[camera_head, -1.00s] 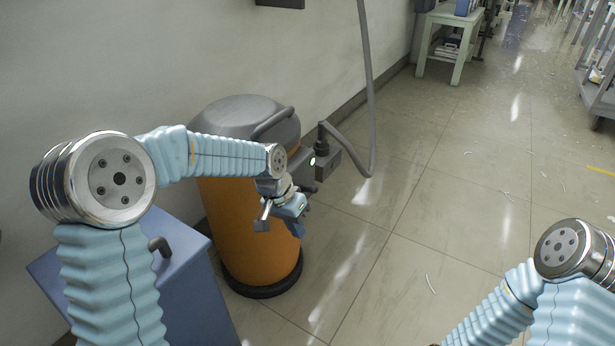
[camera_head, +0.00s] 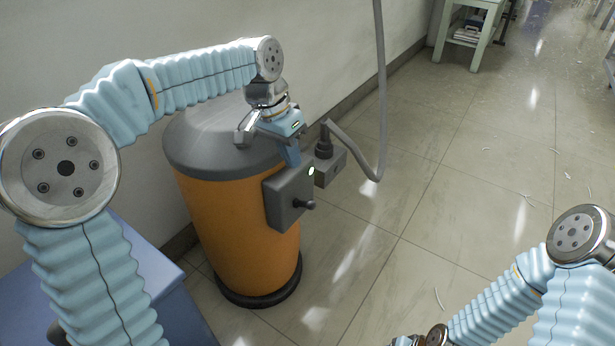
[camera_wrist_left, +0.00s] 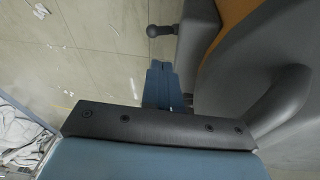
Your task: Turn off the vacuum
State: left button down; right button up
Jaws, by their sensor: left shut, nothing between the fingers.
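The vacuum is an orange drum (camera_head: 235,230) with a grey lid (camera_head: 215,135), standing on the floor against the wall. A grey switch box (camera_head: 284,193) on its right side carries a small lit white lamp (camera_head: 311,171) and a dark knobbed lever (camera_head: 305,204) that sticks out to the right. My left gripper (camera_head: 291,158) is shut and empty, just above the box's top edge; I cannot tell if it touches. In the left wrist view its closed blue fingers (camera_wrist_left: 160,85) are below the lever's knob (camera_wrist_left: 154,31) and left of the grey housing. My right gripper's fingers are out of frame.
A grey hose (camera_head: 380,90) hangs down and loops to a connector box (camera_head: 330,165) right behind the switch box. A blue cabinet (camera_head: 130,265) is at lower left. The tiled floor (camera_head: 420,210) to the right is mostly open. A pale green table (camera_head: 470,35) stands far back.

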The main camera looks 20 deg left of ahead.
aim_at(314, 203)
pick_arm(q)
jog(key=b+x, duration=0.2)
jog(key=x, duration=0.8)
jog(key=shift+s+d+f+t+y, duration=0.25)
jog(key=shift+d+y, duration=0.2)
jog(key=shift+y, duration=0.25)
dwell(0.6)
jog(key=shift+d, duration=0.1)
jog(key=shift+s+d+f+t+y+b, duration=0.1)
jog(key=shift+d+f+t+y+b, duration=0.3)
jog(key=shift+y, duration=0.6)
jog(key=shift+s+d+f+m+t+y+b, duration=0.15)
jog(key=shift+d+f+m+t+y+b, duration=0.25)
jog(key=shift+y+b, duration=0.4)
jog(key=f+y+b, duration=0.1)
jog(key=d+f+t+y+b, duration=0.1)
jog(key=y+b, duration=0.1)
jog(key=shift+s+d, duration=0.1)
jog(key=shift+s, duration=0.1)
